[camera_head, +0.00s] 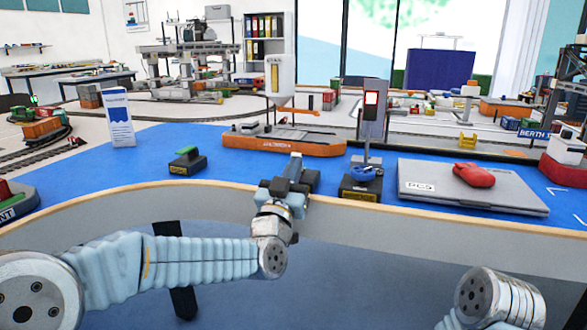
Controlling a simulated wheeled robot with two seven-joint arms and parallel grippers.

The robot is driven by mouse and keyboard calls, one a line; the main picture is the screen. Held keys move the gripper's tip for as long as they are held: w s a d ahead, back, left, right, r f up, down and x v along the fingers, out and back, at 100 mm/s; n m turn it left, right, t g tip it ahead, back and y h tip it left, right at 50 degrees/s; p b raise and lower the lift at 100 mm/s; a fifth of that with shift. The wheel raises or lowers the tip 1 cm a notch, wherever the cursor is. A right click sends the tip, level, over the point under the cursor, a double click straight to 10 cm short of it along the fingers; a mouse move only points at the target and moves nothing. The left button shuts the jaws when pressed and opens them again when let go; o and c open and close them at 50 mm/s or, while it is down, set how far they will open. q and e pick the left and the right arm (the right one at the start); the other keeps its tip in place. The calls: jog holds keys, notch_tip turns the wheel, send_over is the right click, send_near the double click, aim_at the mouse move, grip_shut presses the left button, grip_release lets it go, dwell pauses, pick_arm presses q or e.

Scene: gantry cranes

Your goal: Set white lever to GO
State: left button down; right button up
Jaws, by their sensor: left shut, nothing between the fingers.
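I cannot make out a white lever or a GO mark for certain. A dark control box (360,188) with a yellow label stands near the front edge of the blue table, with a blue part on top. Behind it is a grey post (372,112) with a red-lit panel. A green lever (187,151) sits on a black base (187,164) with a yellow label, farther left. My left gripper (295,165) is shut and empty, over the table's front edge, left of the control box and apart from it. My right gripper is out of view; only part of that arm shows at the lower right.
An orange model ship (285,142) lies behind my left gripper. A grey laptop-like case (470,188) with a red object (473,175) on it lies right of the control box. A white and blue leaflet stand (118,120) is at left. Blue tabletop (230,175) is clear around the green lever.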

pick_arm(q)
jog(key=shift+w+r+g+p, duration=0.1)
jog(key=shift+r+g+p, duration=0.25)
jog(key=shift+p, duration=0.4)
jog(key=g+p, duration=0.1)
jog(key=p, duration=0.2)
jog(key=w+r+g+y+p, duration=0.1)
jog(key=g+p, duration=0.1)
jog(key=p, duration=0.1)
jog(key=r+g+p, duration=0.1)
jog(key=p, duration=0.1)
jog(key=shift+w+d+r+y+p, duration=0.1)
jog(key=shift+w+d+y+p, duration=0.1)
jog(key=shift+d+y+p, duration=0.15)
jog(key=shift+w, duration=0.4)
jog(key=shift+f, duration=0.2)
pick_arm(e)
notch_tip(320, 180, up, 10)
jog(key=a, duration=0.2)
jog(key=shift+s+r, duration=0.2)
pick_arm(q)
jog(key=shift+r, duration=0.1)
